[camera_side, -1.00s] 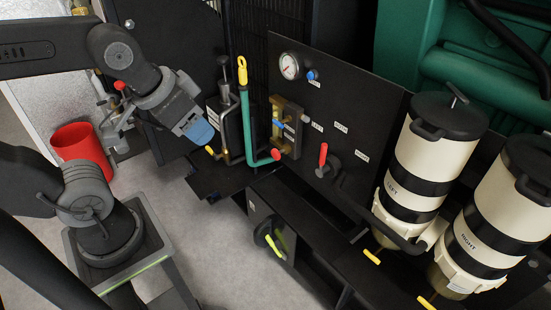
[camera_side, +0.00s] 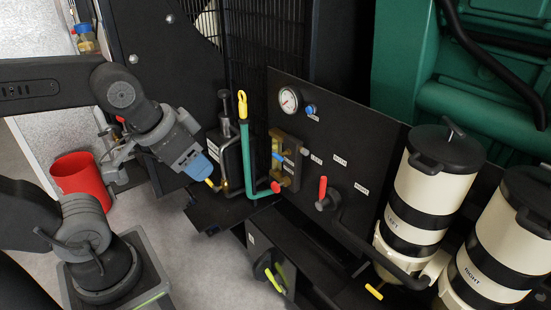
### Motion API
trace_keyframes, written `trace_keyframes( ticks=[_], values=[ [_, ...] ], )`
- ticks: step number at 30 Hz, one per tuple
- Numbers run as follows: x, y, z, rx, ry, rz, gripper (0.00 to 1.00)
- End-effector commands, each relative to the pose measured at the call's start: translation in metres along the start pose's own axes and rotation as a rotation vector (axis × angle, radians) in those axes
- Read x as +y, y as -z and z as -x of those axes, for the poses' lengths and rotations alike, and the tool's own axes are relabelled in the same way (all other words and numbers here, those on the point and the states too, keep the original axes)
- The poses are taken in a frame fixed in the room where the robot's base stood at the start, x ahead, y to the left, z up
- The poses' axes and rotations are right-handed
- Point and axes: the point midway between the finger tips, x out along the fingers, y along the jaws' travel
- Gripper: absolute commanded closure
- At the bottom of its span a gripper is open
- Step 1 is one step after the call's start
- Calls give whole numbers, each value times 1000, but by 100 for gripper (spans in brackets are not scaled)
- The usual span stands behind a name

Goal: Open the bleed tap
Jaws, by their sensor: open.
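I cannot tell for sure which fitting is the bleed tap, as the panel labels are too small to read. A brass block (camera_side: 289,157) on the black panel carries a small blue handle (camera_side: 277,158). A red-handled tap (camera_side: 323,192) sits to its right, its handle pointing up. A blue knob (camera_side: 310,109) is beside the pressure gauge (camera_side: 288,99). My gripper (camera_side: 204,173) is open, left of the brass block and apart from the panel. Its blue end is close to a small yellow tip (camera_side: 210,183); I cannot tell whether they touch.
A green pipe (camera_side: 246,150) with a yellow top stands between my gripper and the brass block. Two cream canisters (camera_side: 431,200) (camera_side: 502,240) stand at right. A yellow-green lever (camera_side: 275,278) is below the panel. A red bucket (camera_side: 80,178) stands on the floor at left.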

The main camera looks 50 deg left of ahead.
Motion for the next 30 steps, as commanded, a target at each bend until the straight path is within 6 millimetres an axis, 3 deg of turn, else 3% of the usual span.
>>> trace_keyframes(
  ticks=[11, 17, 22, 30],
  values=[
    [0, 0, 0, 0, 0, 0, 56],
    [-8, 16, -13, 29, 29, -3, 37],
    [-38, 62, -58, 138, 113, -36, 21],
    [-96, 120, -146, 358, 211, -159, 21]
  ],
)
